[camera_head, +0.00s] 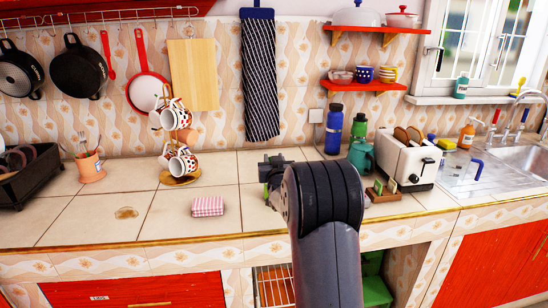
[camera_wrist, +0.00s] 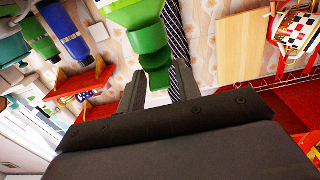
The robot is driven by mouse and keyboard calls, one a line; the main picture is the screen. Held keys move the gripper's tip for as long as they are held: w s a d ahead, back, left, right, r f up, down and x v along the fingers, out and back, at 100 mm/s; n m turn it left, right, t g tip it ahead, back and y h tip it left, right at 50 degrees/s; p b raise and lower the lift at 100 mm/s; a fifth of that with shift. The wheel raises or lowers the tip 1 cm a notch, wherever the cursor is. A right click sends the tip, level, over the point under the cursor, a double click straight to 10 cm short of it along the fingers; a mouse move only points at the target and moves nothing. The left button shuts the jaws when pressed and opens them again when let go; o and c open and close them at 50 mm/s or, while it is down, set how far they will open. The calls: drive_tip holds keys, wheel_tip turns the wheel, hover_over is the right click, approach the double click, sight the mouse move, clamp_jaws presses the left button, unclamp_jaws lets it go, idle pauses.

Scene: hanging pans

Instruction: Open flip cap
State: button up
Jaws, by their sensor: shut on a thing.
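A green bottle-like object (camera_wrist: 150,45) with a stepped, narrowing end shows in the upside-down wrist view. My gripper (camera_wrist: 157,88) has its two dark fingers on either side of the narrow end, shut on it. In the head view my gripper (camera_head: 272,172) is over the counter, largely behind my arm, and only a sliver of green (camera_head: 266,190) shows beside it. The cap's hinge cannot be made out, and I cannot tell whether the cap is open.
A mug tree (camera_head: 181,178) and a pink checked block (camera_head: 207,206) are left. Counter between is clear.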

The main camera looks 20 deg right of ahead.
drive_tip(key=shift+w+d+r+g+y+p, duration=0.15)
drive_tip(key=shift+r+g+p, duration=0.2)
drive_tip(key=shift+g+p, duration=0.25)
drive_tip(key=shift+w+a+r+g+y+p, duration=0.15)
drive_tip(key=shift+r+g+p, duration=0.15)
drive_tip(key=shift+g+p, duration=0.25)
drive_tip(key=p, duration=0.1)
drive_tip(key=g+p, duration=0.1)
drive_tip(key=p, duration=0.1)
drive_tip(key=shift+w+d+r+g+y, duration=0.2)
drive_tip(key=shift+r+g+y, duration=0.05)
drive_tip(key=shift+y, duration=0.05)
drive_tip(key=w+r+g+p, duration=0.1)
drive_tip(key=p, duration=1)
drive_tip(key=shift+d+g+y, duration=0.1)
drive_tip(key=shift+g+y, duration=0.2)
drive_tip(key=shift+g, duration=0.1)
drive_tip(key=shift+p, duration=0.8)
drive_tip(key=shift+f+g+p, duration=0.1)
drive_tip(key=shift+g+p, duration=0.3)
drive_tip(key=shift+p, duration=0.55)
drive_tip(key=shift+w+f+g+y, duration=0.2)
drive_tip(key=shift+w+g+y, duration=0.05)
drive_tip(key=shift+g+y, duration=0.05)
drive_tip(key=shift+w+d+g+y, duration=0.1)
drive_tip(key=shift+w+g+y, duration=0.05)
drive_tip(key=shift+g, duration=0.45)
drive_tip(key=shift+w+d+g+y, duration=0.1)
drive_tip(key=shift+w+g+y, duration=0.05)
drive_tip(key=shift+g, duration=0.45)
